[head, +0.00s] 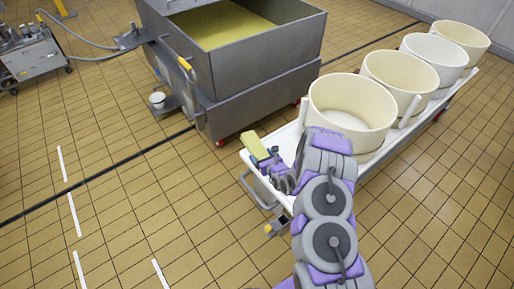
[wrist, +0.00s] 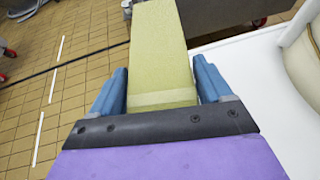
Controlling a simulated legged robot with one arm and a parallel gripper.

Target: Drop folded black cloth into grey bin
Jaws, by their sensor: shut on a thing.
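My gripper (head: 268,160) is shut on a yellow-green block (head: 254,145), held over the near left end of a white trolley. In the wrist view the block (wrist: 160,45) sits between the two blue fingers of my gripper (wrist: 160,88) and sticks out ahead of them. I see no folded black cloth in either view. A large grey metal tub (head: 262,62) with yellow contents stands beyond the gripper, up and to the left. I cannot tell whether it is the grey bin; no other grey bin shows.
The white trolley (head: 286,140) carries several cream round tubs (head: 350,110) in a row to the right. A small white bucket (head: 157,100) is beside the grey tub. A grey machine with a hose (head: 35,58) stands at far left. The tiled floor (head: 130,200) at left is clear.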

